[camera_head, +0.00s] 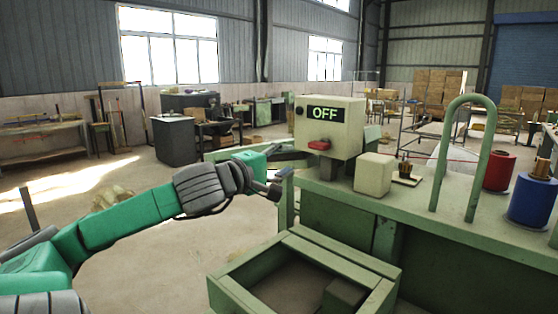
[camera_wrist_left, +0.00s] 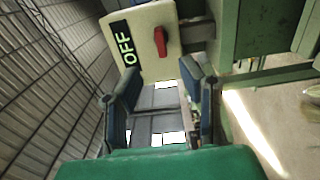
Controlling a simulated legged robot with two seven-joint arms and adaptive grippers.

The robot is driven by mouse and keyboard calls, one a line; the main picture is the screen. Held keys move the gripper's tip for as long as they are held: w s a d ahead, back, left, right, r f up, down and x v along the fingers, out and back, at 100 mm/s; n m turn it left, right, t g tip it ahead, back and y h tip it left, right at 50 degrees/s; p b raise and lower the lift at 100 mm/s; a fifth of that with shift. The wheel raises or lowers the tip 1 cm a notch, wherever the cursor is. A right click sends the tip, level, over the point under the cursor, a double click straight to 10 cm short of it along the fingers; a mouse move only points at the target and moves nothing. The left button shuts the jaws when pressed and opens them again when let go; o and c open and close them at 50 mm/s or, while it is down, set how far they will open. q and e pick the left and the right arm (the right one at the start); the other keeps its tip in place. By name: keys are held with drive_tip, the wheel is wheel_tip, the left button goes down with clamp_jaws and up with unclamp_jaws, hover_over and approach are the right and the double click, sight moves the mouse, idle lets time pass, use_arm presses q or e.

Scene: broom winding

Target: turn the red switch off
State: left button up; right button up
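The red switch (camera_head: 319,145) sits low on the front of a cream control box (camera_head: 345,140). A dark display on the box reads OFF in green letters (camera_head: 325,113). In the left wrist view the red switch (camera_wrist_left: 161,41) is at the top, right of the OFF display (camera_wrist_left: 124,43). My left gripper (camera_head: 276,186) is left of and below the switch in the head view, apart from it. In the left wrist view its two fingers (camera_wrist_left: 163,92) are spread with nothing between them. My right gripper is in neither view.
The box stands on a green workbench (camera_head: 435,198) with a cream block (camera_head: 373,174), a green hoop (camera_head: 484,140), and red (camera_head: 499,171) and blue (camera_head: 531,200) spools. A green open frame (camera_head: 237,297) is below the arm's right. Floor to the left is mostly clear.

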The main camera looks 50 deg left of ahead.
use_arm(q)
wheel_tip(320, 180, up, 10)
drive_tip(key=shift+s+a+f, duration=0.15)
drive_tip(key=shift+s+a, duration=0.05)
drive_tip(key=shift+s, duration=0.25)
idle(1.2)
drive_tip(key=shift+a, duration=0.1)
